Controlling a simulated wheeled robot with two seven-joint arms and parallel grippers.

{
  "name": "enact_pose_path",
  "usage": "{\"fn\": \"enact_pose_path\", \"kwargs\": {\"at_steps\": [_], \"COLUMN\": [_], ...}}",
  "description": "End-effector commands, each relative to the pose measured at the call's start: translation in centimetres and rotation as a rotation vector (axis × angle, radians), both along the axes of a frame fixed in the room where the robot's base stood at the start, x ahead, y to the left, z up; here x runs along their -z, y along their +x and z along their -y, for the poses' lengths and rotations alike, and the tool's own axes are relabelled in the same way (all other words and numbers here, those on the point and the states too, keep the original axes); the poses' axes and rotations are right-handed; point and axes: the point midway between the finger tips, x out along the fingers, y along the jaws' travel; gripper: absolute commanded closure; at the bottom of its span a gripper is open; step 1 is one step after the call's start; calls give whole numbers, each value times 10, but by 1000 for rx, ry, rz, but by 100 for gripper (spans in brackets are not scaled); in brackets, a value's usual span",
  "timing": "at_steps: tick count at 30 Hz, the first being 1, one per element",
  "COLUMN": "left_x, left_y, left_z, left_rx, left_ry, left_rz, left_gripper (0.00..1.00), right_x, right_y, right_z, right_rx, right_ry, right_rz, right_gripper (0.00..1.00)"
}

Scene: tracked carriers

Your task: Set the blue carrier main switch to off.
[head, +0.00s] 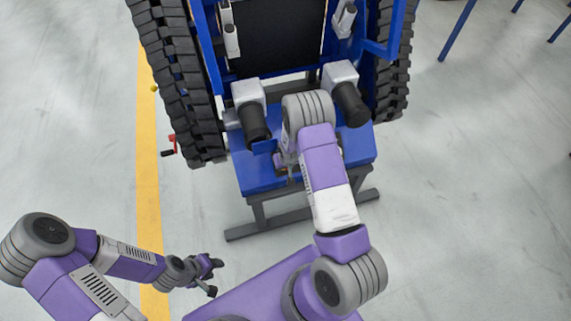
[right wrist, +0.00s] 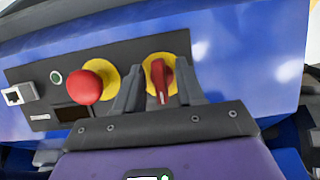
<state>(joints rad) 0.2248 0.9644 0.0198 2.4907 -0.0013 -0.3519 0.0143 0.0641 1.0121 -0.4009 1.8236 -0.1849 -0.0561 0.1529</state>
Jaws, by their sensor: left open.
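The blue carrier (head: 358,152) stands ahead of me; its blue panel face (right wrist: 235,55) fills the right wrist view. The main switch (right wrist: 163,82) is a red rotary knob on a round yellow plate, its handle near upright with a white mark at its lower end. My right gripper (right wrist: 158,68) has its two fingers apart, one on each side of the knob; I cannot tell whether they touch it. In the head view my right arm hides the switch and most of that gripper. My left gripper (head: 211,277) is open and empty, away from the carrier at lower left.
A red emergency-stop button (right wrist: 84,87) on a yellow plate sits just left of the switch. A green button (right wrist: 56,77) and a socket (right wrist: 17,95) are further left. Black tracks (head: 183,85) flank the carrier. A yellow floor line (head: 148,190) runs along the left.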

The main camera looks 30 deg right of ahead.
Motion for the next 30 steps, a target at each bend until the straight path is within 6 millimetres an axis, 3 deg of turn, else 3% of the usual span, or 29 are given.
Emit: {"fn": "enact_pose_path", "kwargs": {"at_steps": [5,12,18,30], "left_x": [-3,-18,-24,-24], "left_y": [0,0,0,0], "left_z": [0,0,0,0], "left_rx": [0,0,0,0], "left_ry": [0,0,0,0], "left_rz": [0,0,0,0], "left_gripper": [57,57,57,57], "right_x": [-8,-48,-69,-72], "right_y": [-2,-13,-20,-22], "right_z": [0,-3,-5,-5], "right_rx": [0,1,0,0], "right_ry": [0,0,1,0], "right_rz": [1,2,0,0], "right_gripper": [62,62,62,62]}}
